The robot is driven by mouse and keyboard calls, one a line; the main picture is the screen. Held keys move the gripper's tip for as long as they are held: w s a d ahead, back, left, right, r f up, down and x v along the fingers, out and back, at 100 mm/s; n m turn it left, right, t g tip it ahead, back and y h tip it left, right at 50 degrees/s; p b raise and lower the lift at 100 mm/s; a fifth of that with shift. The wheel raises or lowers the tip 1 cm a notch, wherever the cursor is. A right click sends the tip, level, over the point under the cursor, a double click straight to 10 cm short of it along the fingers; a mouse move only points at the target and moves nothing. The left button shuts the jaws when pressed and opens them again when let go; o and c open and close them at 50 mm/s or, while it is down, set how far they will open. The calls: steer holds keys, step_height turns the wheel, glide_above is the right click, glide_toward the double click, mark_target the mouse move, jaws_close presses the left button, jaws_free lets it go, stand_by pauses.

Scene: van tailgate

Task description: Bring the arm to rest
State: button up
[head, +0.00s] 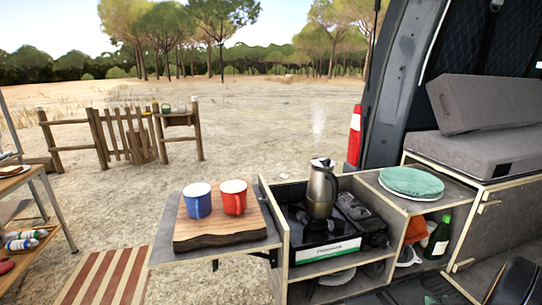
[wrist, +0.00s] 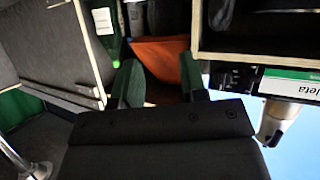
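My gripper (wrist: 161,80) shows in the wrist view with its two fingers apart and nothing between them. Behind the gap is an orange item in the open cupboard, at some distance. It seems to be the orange thing (head: 415,229) under the right-hand counter in the head view. A dark rounded piece, probably part of my arm, shows at the lower right corner of the head view; the fingers cannot be made out there.
A steaming kettle (head: 321,189) stands on the stove (head: 325,238). A blue mug (head: 197,200) and a red mug (head: 233,197) stand on a wooden board (head: 218,235). A green-covered plate (head: 411,182) lies on the counter; a green bottle (head: 438,238) stands below.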

steer(key=s+a+r+g+y+p, duration=0.1)
steer(key=s+a+r+g+p, duration=0.2)
steer(key=a+r, duration=0.5)
steer(key=s+a+r+n+g+y+p, duration=0.1)
steer(key=s+a+r+g+p, duration=0.2)
steer(key=a+r, duration=0.5)
steer(key=s+a+r+g+y+p, duration=0.1)
steer(key=a+r+p, duration=0.4)
steer(key=a, duration=1.4)
step_height(320, 180, up, 4)
steer(key=shift+s+a+r+n+g, duration=0.1)
steer(key=shift+s+a+n+g, duration=0.25)
steer(key=shift+s+g, duration=0.6)
